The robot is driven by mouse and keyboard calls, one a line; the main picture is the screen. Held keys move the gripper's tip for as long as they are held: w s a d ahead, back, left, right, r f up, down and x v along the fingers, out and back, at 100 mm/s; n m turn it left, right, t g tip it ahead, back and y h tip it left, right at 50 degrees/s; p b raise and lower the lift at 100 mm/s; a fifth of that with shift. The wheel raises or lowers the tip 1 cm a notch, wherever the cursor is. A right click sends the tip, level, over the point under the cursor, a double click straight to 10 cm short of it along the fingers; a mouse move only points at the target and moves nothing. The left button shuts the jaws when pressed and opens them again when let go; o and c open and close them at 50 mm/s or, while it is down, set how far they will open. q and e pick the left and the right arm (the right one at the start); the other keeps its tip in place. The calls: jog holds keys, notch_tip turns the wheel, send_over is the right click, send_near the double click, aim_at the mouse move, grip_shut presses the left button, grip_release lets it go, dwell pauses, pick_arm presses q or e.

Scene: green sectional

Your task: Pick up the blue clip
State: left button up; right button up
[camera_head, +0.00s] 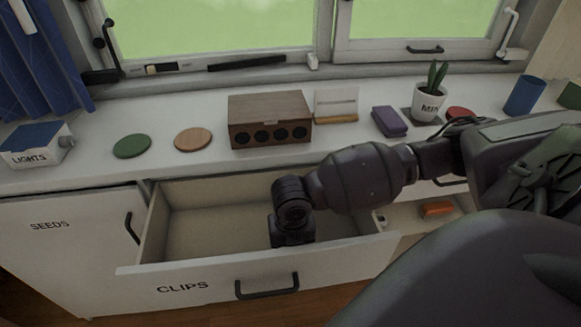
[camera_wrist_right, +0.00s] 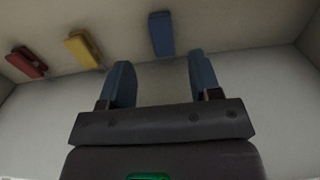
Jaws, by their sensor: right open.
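The blue clip (camera_wrist_right: 161,34) lies on the drawer floor in the right wrist view, just beyond the gap between my fingertips. My right gripper (camera_wrist_right: 159,62) is open and empty, its two fingers on either side of the line to the clip. In the head view my right gripper (camera_head: 292,236) reaches down into the open drawer marked CLIPS (camera_head: 215,273); its fingers and the clips are hidden there. A yellow clip (camera_wrist_right: 83,49) and a red clip (camera_wrist_right: 28,62) lie to the left of the blue one. My left gripper is not in view.
The drawer's walls stand close around my right gripper. On the counter above are a wooden box (camera_head: 270,120), a card stand (camera_head: 337,104), a purple block (camera_head: 389,121) and a potted plant (camera_head: 430,102). An orange object (camera_head: 437,209) lies lower right.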

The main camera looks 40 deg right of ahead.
jog(key=shift+d+f+b, duration=0.15)
jog(key=shift+f+b, duration=0.25)
jog(key=shift+f, duration=1)
jog(key=shift+d+f+b, duration=0.1)
jog(key=shift+f+b, duration=0.25)
jog(key=shift+f, duration=1)
jog(key=shift+w, duration=0.1)
jog(key=shift+r, duration=0.1)
jog(key=c, duration=1)
